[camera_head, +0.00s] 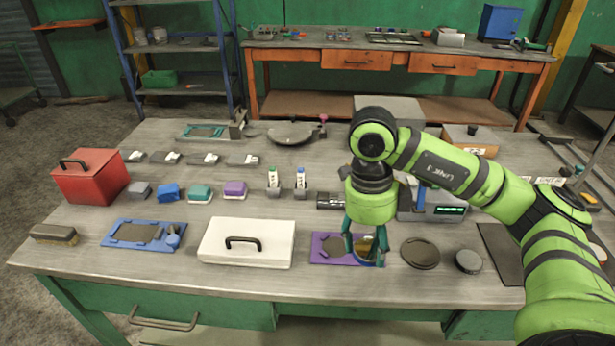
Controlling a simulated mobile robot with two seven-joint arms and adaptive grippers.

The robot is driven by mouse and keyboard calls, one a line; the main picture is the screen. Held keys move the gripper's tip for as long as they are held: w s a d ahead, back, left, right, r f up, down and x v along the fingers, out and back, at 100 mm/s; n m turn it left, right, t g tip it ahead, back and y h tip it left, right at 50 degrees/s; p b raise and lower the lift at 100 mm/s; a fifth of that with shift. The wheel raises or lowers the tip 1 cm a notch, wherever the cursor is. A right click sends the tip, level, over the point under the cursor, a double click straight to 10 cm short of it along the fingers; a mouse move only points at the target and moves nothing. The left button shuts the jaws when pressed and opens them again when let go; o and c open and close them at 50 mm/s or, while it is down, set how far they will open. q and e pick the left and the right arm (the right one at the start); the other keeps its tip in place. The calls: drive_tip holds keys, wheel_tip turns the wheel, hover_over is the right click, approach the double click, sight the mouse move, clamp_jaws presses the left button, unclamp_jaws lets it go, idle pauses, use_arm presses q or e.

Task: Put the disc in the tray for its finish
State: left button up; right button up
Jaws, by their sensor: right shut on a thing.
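My right gripper (366,257) points down over the right part of the purple tray (318,258). Its teal fingers are shut on a shiny, brownish disc (364,246), which shows between them. I cannot tell whether the disc touches the tray or is held just above it. The purple tray has a dark grey pad at its left; its right part is partly hidden by the fingers. A blue tray (113,242) with a similar grey pad lies at the left. A closed white case (270,245) with a black handle lies between the trays. My left gripper is not in view.
A dark round plate (420,254) and a small dark puck (468,261) lie right of the gripper. Behind are grey, blue, teal and purple blocks (235,189), two small bottles (300,178) and a device with a green display (450,210). A red box (92,183) stands left.

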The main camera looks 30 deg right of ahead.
drive_tip(key=n, duration=0.1)
drive_tip(key=a+n, duration=0.1)
drive_tip(key=shift+w+f+n, duration=0.1)
drive_tip(key=shift+n, duration=0.2)
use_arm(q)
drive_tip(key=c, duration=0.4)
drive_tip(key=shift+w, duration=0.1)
use_arm(e)
drive_tip(key=a+f+n+t, duration=0.1)
drive_tip(key=a+n, duration=0.2)
drive_tip(key=n, duration=0.6)
drive_tip(key=a+n, duration=0.4)
drive_tip(key=n, duration=0.6)
drive_tip(key=w+a+f+n+t, duration=0.1)
drive_tip(key=a+n, duration=0.2)
drive_tip(key=n, duration=0.6)
drive_tip(key=shift+a+f+t+y, duration=0.3)
drive_tip(key=shift+a, duration=0.05)
